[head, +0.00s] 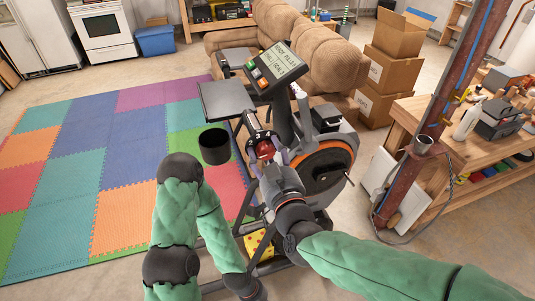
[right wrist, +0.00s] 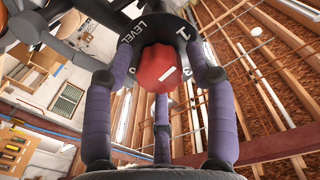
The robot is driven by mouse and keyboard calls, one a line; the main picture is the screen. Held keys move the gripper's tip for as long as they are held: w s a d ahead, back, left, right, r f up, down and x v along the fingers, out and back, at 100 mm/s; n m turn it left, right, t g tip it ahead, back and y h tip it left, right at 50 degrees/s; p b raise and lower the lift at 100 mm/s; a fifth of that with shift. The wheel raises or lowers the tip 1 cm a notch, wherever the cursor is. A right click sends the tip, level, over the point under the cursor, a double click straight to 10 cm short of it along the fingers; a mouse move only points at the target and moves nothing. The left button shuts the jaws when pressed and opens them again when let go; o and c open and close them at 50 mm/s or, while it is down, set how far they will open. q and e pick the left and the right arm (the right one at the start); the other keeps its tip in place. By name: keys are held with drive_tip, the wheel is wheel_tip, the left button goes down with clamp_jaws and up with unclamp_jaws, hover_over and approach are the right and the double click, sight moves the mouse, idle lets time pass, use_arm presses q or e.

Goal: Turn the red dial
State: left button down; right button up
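The red dial (head: 265,148) is on the exercise bike's (head: 318,170) frame, below the console. In the right wrist view the dial (right wrist: 158,68) is a red knob with a white mark, set on a dark plate (right wrist: 185,35) reading "LEVEL" and "1". My right gripper (head: 267,157) is at the dial, its purple fingers spread around it. In the wrist view the right gripper's (right wrist: 160,75) fingers stand left, right and below the knob, with narrow gaps at the sides. Contact by the lower finger cannot be told. My left arm is bent at lower centre; its gripper is not visible.
The console (head: 275,68) is above the dial. A dark cup-like holder (head: 214,146) and a flat grey tray (head: 226,99) are to its left. A brown recliner (head: 305,45) is behind the bike. A post (head: 440,105) and workbench (head: 450,150) stand right; the foam mat (head: 75,170) is clear.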

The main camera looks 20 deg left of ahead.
drive_tip(key=c, duration=0.7)
drive_tip(key=m+b, duration=0.3)
drive_tip(key=shift+m, duration=0.3)
drive_tip(key=shift+m+b, duration=1.55)
drive_tip(key=shift+m, duration=0.45)
drive_tip(key=shift+r, duration=0.1)
drive_tip(key=o, duration=1.1)
drive_tip(key=shift+o, duration=0.2)
